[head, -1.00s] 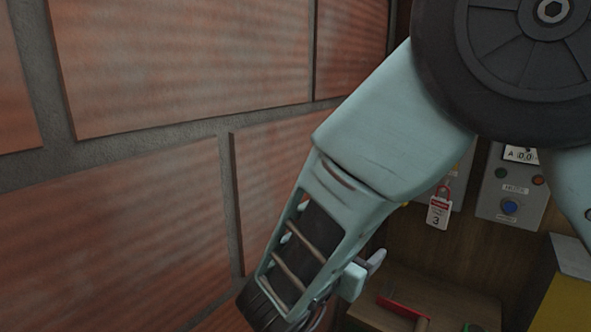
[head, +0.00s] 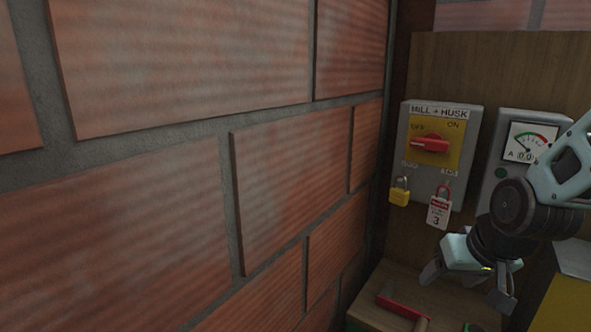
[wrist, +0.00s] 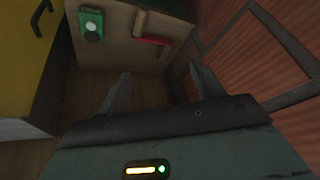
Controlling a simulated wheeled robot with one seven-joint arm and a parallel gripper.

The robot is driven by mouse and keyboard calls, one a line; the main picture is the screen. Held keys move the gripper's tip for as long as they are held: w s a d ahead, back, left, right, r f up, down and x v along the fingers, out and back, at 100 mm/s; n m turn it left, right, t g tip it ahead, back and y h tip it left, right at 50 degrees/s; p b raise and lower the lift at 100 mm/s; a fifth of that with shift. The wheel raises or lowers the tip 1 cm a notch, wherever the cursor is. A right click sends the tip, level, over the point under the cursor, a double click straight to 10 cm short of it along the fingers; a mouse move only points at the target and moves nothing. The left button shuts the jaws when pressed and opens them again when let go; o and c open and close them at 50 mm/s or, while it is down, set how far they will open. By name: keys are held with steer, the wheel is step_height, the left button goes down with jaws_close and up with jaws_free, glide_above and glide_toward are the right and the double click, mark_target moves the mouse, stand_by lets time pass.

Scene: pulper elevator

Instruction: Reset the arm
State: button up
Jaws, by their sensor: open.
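My gripper (head: 468,284) hangs at the lower right of the head view, in front of the wooden board and over the wooden bench. Its two fingers are spread apart with nothing between them. In the wrist view my gripper (wrist: 160,88) also shows its two fingers apart, with dark wooden floor beyond them. My arm comes in from the right edge of the head view and is bent down to the gripper.
A MILL + HUSK switch box (head: 438,150) has its red handle near OFF. A yellow padlock (head: 400,191) and a red tagged padlock (head: 440,208) hang below. A meter panel (head: 527,143) reads 0.0. A brick wall (head: 180,150) fills the left.

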steer(key=s+d+g+h, duration=0.1)
steer(key=s+d+g, duration=0.2)
steer(key=s+d, duration=0.3)
steer(key=s+a+f+n+g+b, duration=0.1)
steer(key=s+a+n+b, duration=0.1)
steer(key=s+a+n, duration=0.2)
steer(key=s+a+f+n+g+b, duration=0.1)
steer(key=s+a+n, duration=0.3)
steer(key=s+a, duration=0.6)
steer(key=a+b, duration=0.1)
steer(key=a, duration=0.4)
steer(key=shift+f+y, duration=0.3)
steer(key=shift+f, duration=0.1)
